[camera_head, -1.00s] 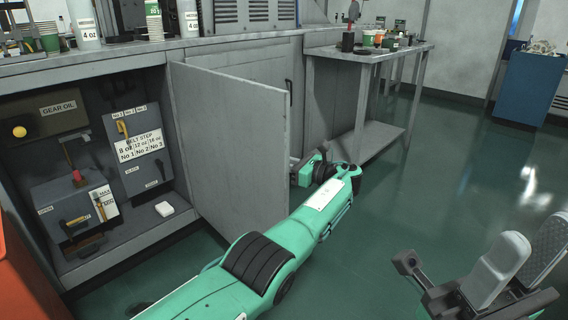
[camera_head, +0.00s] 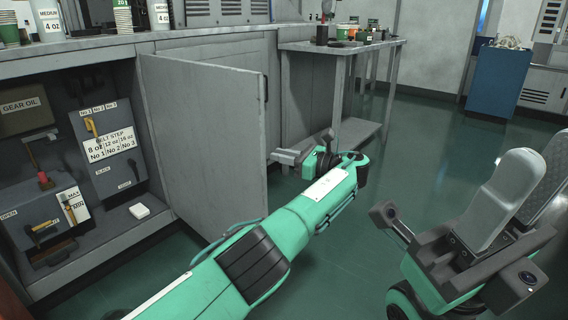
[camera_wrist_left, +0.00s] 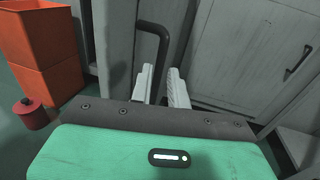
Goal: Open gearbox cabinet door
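The grey gearbox cabinet door (camera_head: 205,140) stands swung outward in the head view, its open cabinet (camera_head: 110,160) on the left. A dark handle (camera_wrist_left: 163,45) shows upright with a bent top in the left wrist view. My left gripper (camera_head: 280,157) is just beyond the door's free edge. In the wrist view its two pale fingers (camera_wrist_left: 162,88) are apart, with the lower handle lying between them in the picture; contact cannot be told. My right gripper (camera_head: 525,195) is in the lower right, empty, its pale fingers apart and far from the door.
A grey side table (camera_head: 340,47) stands beyond the door, and a blue bin (camera_head: 498,82) at the back right. Orange bins (camera_wrist_left: 40,45) and a red can (camera_wrist_left: 30,113) show in the wrist view. The green floor (camera_head: 430,125) between is clear.

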